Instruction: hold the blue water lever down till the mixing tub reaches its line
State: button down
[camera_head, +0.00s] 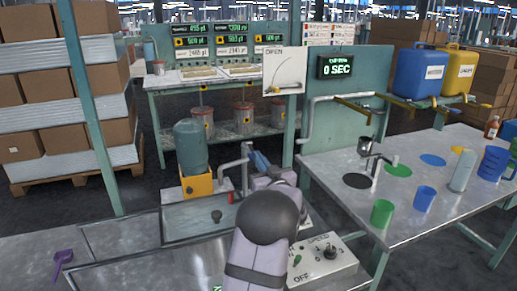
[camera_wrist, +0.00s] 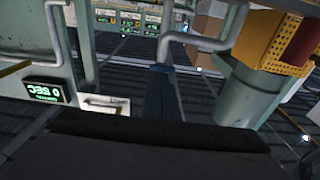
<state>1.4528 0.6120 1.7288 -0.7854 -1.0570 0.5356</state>
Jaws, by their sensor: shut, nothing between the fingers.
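The blue water lever (camera_head: 259,161) sits beside a grey spout pipe (camera_head: 233,164) at the back of the metal basin. In the wrist view the dark blue lever (camera_wrist: 162,97) stands in the middle, just beyond my gripper (camera_wrist: 162,130), which is a black band across the picture. My gripper is shut and empty; I cannot tell whether it touches the lever. My arm hides most of the gripper in the head view. The metal basin (camera_head: 180,222), which looks like the mixing tub, lies to the left of my arm. No line or water level can be made out.
A green tank on a yellow base (camera_head: 197,183) stands behind the basin. A control box with knobs (camera_head: 322,259) is close on the right of my arm. A timer display (camera_head: 336,67) reads 0 SEC. A purple scoop (camera_head: 62,260) lies at left; cups stand on the right table.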

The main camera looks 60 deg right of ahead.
dwell(0.5)
jog(key=s+a+r+p, duration=0.1)
jog(key=s+a+r, duration=0.1)
jog(key=s+a, duration=0.6)
jog(key=shift+r, duration=0.35)
dwell(0.5)
